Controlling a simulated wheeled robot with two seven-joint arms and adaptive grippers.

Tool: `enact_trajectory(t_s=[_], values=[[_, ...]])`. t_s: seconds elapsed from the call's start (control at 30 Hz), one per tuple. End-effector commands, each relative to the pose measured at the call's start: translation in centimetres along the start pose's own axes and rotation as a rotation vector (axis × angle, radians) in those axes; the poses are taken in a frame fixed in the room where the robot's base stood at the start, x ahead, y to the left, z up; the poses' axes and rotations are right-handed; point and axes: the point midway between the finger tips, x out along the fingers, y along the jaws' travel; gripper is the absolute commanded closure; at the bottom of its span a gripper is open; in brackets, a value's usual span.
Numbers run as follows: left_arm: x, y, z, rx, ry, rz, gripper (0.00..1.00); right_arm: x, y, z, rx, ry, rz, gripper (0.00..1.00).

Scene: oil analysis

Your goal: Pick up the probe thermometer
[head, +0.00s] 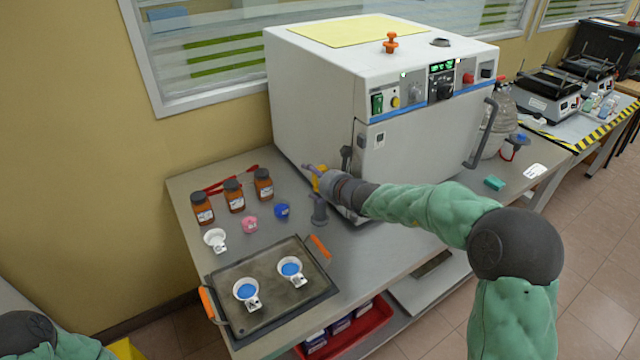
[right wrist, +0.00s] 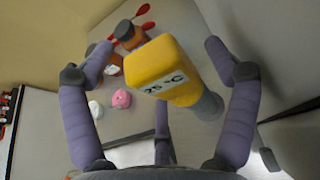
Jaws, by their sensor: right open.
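The probe thermometer shows in the right wrist view as a yellow block (right wrist: 168,70) with a white display reading about 25 °C. In the head view its yellow body (head: 320,180) is partly hidden by my right gripper (head: 314,172), above a small grey stand (head: 319,212) on the bench. In the right wrist view my right gripper (right wrist: 158,52) is open, with purple fingers on both sides of the yellow block and visible gaps between. Whether the probe sits in the stand is hidden. My left gripper is out of view; only part of my left arm shows at lower left.
A white oven (head: 385,110) stands close behind my right gripper. Brown bottles (head: 234,196), a pink item (head: 250,224), a blue item (head: 282,210) and a white dish (head: 215,240) stand left. A dark tray (head: 270,315) with two dishes lies in front.

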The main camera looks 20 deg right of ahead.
Motion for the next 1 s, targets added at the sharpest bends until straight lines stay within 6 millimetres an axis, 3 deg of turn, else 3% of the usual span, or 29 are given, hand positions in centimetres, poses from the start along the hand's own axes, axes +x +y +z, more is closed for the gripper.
enact_trajectory(t_s=[0.07,0.1,0.37,0.73,1.0], values=[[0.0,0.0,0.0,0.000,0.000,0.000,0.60,0.0,0.0,0.0,0.000,0.000,0.000,0.13],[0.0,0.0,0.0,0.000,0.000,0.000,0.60,0.0,0.0,0.0,0.000,0.000,0.000,0.19],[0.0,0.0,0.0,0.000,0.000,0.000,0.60,0.0,0.0,0.0,0.000,0.001,0.000,0.92],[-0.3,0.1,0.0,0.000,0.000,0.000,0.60,-0.2,0.0,0.4,0.000,0.000,0.000,0.94],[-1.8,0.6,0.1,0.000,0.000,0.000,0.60,-1.4,0.0,3.3,-0.001,-0.001,0.000,0.94]])
